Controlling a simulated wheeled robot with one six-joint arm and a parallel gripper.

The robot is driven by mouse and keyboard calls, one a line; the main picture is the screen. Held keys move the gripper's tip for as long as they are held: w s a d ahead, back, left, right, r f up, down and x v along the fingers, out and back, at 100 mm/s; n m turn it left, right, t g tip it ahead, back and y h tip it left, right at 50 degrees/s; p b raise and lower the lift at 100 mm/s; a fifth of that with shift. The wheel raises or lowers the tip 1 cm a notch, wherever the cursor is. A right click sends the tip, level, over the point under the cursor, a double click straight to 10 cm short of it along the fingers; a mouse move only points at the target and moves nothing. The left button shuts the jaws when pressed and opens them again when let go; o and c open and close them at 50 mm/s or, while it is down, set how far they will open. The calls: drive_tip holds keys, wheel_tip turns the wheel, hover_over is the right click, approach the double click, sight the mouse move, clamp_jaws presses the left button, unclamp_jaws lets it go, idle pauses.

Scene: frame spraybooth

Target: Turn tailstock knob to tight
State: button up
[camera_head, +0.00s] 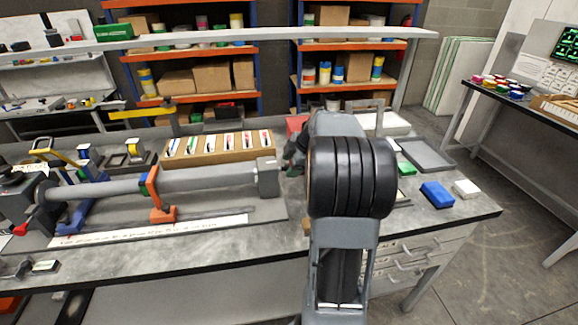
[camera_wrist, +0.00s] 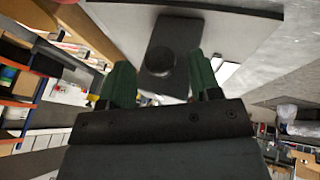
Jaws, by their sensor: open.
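The tailstock (camera_head: 268,178) is a light grey block at the right end of the long grey tube on the bench. My gripper (camera_head: 292,165) is just right of it, partly hidden behind my arm. A round dark knob (camera_wrist: 158,60) sits on a dark plate there. My gripper's green fingers (camera_wrist: 159,72) are open, one to each side of the knob in the picture. I cannot tell whether they touch it. The knob is hidden in the head view.
An orange rest (camera_head: 163,213) holds the tube on the bench (camera_head: 225,248). A wooden tray (camera_head: 217,150) of cards stands behind the tube. A blue box (camera_head: 437,194), a white box (camera_head: 467,187) and a grey tray (camera_head: 427,154) lie to the right. The front right bench top is mostly clear.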

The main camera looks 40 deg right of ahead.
drive_tip(key=shift+w+a+f, duration=0.15)
drive_tip(key=shift+w+f, duration=0.15)
drive_tip(key=shift+f, duration=0.3)
drive_tip(key=c, duration=0.9)
